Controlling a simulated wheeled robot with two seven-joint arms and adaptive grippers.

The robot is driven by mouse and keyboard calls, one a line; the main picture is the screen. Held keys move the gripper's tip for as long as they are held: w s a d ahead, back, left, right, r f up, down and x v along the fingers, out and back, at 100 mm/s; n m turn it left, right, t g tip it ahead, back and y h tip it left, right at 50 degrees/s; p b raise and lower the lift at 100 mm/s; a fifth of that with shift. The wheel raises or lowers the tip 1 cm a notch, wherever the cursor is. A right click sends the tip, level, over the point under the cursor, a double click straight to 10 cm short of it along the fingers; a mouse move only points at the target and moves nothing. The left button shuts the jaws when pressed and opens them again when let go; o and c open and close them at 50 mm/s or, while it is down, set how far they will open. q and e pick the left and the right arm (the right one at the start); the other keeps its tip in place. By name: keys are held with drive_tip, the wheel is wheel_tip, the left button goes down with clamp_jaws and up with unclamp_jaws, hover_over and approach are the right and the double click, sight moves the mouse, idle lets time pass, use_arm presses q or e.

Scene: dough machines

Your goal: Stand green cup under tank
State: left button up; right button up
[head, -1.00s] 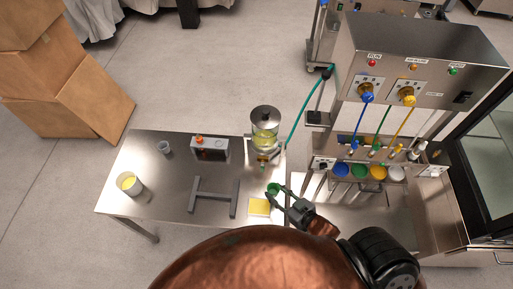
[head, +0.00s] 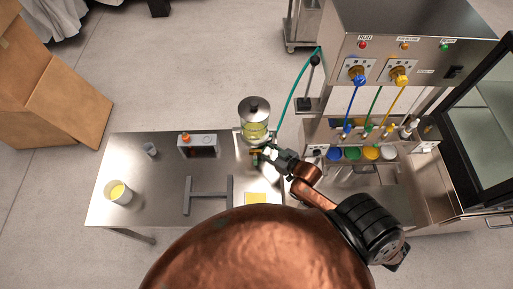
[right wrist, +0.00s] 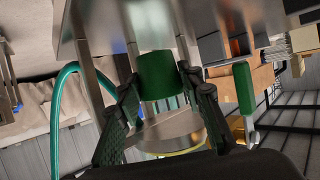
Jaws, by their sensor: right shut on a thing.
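The green cup (right wrist: 160,72) shows between the two fingers of my right gripper (right wrist: 160,98) in the right wrist view; the fingers are shut on it. In the head view my right gripper (head: 264,154) is at the front of the tank (head: 254,118), close below its tap. The tank is a clear vessel with yellowish liquid and a metal lid. The cup is mostly hidden by the gripper in the head view, so I cannot tell if it touches the table or stands centred under the tap. My left gripper is out of view.
The steel table (head: 140,190) holds a grey control box (head: 198,145), a small grey cup (head: 150,149), a white container (head: 118,193), an H-shaped metal stand (head: 208,188) and a yellow pad (head: 256,198). A dispensing machine (head: 400,70) stands to the right.

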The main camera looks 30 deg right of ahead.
drive_tip(key=w, duration=0.2)
drive_tip(key=shift+w+a, duration=0.3)
drive_tip(key=shift+w, duration=0.3)
drive_tip(key=shift+f, duration=0.25)
wheel_tip(320, 180, down, 2)
drive_tip(key=shift+f+b, duration=0.15)
drive_tip(key=shift+b, duration=0.25)
drive_tip(key=shift+f, duration=0.35)
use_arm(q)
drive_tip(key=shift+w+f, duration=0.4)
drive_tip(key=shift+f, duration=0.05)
use_arm(e)
drive_tip(key=shift+f, duration=0.1)
drive_tip(key=o, duration=1)
